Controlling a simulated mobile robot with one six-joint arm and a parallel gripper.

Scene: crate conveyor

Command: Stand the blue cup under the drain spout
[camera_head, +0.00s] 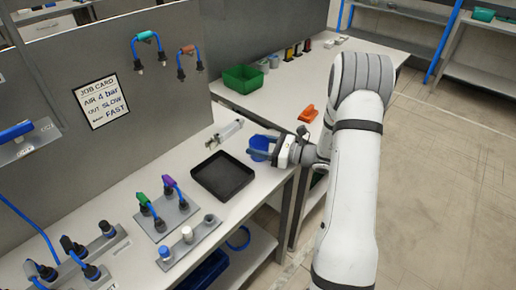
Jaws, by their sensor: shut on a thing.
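The blue cup (259,143) is held between the fingers of my gripper (261,147). It is near the right edge of the near workbench, just right of a black tray. My gripper is shut on the cup. The cup looks roughly upright, and I cannot tell whether it is lifted or touching the bench. A grey cylindrical fitting (225,133) sits on the bench behind the tray, left of the cup. I cannot tell whether it is the drain spout.
The black tray (196,184) lies on the bench (123,188). Plates with hose connectors (167,216) and small bottles (190,242) stand nearer. A green bin (243,79) and an orange object (308,114) are on the far bench. A job card (104,101) hangs on the grey panel.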

